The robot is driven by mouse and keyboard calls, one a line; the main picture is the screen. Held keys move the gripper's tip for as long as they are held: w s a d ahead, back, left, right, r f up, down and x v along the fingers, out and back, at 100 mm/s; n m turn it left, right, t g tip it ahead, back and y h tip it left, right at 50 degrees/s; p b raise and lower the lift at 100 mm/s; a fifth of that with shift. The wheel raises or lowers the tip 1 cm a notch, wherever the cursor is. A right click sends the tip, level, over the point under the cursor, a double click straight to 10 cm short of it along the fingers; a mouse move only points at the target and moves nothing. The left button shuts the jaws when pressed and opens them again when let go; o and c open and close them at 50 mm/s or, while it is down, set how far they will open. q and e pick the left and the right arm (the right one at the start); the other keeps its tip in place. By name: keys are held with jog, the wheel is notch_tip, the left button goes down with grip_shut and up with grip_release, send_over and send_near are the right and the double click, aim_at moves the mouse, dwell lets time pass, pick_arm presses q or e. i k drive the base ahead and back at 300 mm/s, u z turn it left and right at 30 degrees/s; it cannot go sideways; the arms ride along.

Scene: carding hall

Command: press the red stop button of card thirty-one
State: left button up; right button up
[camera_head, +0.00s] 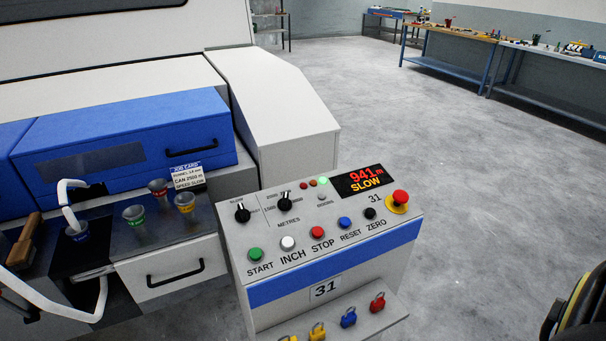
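The control console of card thirty-one (235,237) stands in the lower middle, with a "31" plate on its front. Its red STOP button (317,232) sits in a row on the sloped top, above the word STOP. Left of it are the white INCH button (288,242) and green START button (256,254). Right of it are the blue RESET button (345,222) and black ZERO button (370,213). A larger red mushroom button on a yellow base (399,199) is at the right corner. The display (363,181) reads 941 m, SLOW.
Several coloured padlocks (348,318) are on the console's lower ledge. Small funnel-like cups (134,216) and a white curved strand (70,205) lie to the left. The floor right of the console is clear.

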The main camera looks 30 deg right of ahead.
aim_at(317, 232)
jog(key=z, duration=1.3)
